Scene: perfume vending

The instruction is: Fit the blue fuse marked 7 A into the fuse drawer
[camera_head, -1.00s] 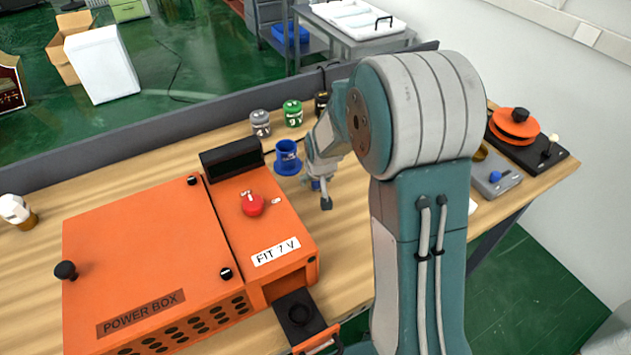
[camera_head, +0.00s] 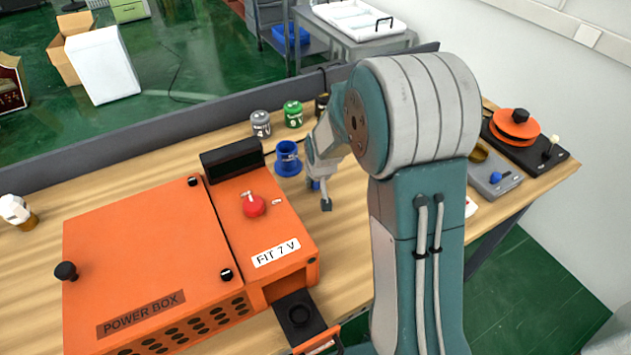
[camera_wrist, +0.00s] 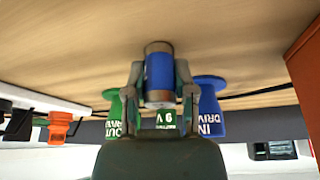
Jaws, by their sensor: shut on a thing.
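My gripper (camera_wrist: 160,85) is shut on a blue fuse (camera_wrist: 159,73) with metal ends, one finger on each side in the wrist view. No marking on the fuse is readable. In the head view my gripper (camera_head: 321,190) is low over the table, right of the orange power box (camera_head: 140,255), and only a bit of blue shows at it. The fuse drawer (camera_head: 300,312) is pulled out at the front of the box. It is black with a round dark recess, and no fuse shows in it. An orange handle is at its front edge.
A blue spool-shaped driver (camera_head: 287,160) stands left of my gripper. Bare table (camera_head: 345,250) lies between gripper and drawer.

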